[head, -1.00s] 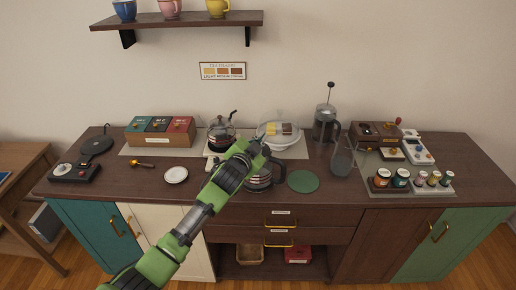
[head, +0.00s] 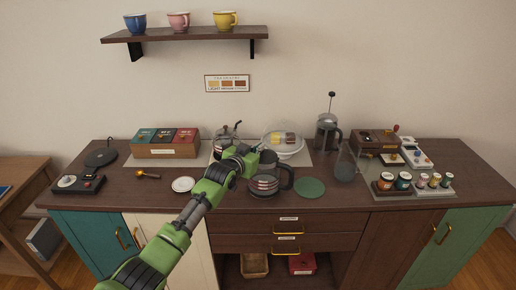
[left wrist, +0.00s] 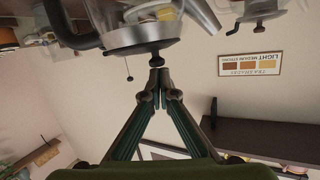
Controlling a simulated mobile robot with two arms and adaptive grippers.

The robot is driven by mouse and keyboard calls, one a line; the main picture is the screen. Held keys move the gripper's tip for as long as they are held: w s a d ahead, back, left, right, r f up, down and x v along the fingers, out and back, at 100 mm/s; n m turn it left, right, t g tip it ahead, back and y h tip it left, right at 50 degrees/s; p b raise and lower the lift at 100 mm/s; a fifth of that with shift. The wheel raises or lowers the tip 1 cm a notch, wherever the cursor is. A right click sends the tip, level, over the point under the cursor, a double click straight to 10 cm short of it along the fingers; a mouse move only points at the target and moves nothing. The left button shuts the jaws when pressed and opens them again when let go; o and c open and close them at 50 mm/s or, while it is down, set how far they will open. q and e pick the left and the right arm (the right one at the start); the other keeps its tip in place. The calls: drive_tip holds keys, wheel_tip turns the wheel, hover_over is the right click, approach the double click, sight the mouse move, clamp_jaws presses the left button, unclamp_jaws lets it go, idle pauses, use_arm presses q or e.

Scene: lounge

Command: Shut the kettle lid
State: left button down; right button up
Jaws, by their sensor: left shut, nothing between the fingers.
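The kettle (head: 264,184) is a clear glass one with a dark handle on its right side. It stands at the front middle of the counter. The left wrist view shows it upside down and close (left wrist: 140,40), with a metal rim, a spout and a dark knob (left wrist: 155,59) on top. Its top looks level there, but I cannot tell whether the lid is fully seated. My left gripper (head: 257,150) is shut and empty near the kettle's top. Its fingertips (left wrist: 157,74) are close to the knob; contact is unclear. My right gripper is out of view.
Behind the kettle are a smaller pot (head: 224,142), a clear dome (head: 283,143) and a French press (head: 327,132). A green round mat (head: 310,188) and a glass jug (head: 346,164) are to the right. A white saucer (head: 183,184) is to the left.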

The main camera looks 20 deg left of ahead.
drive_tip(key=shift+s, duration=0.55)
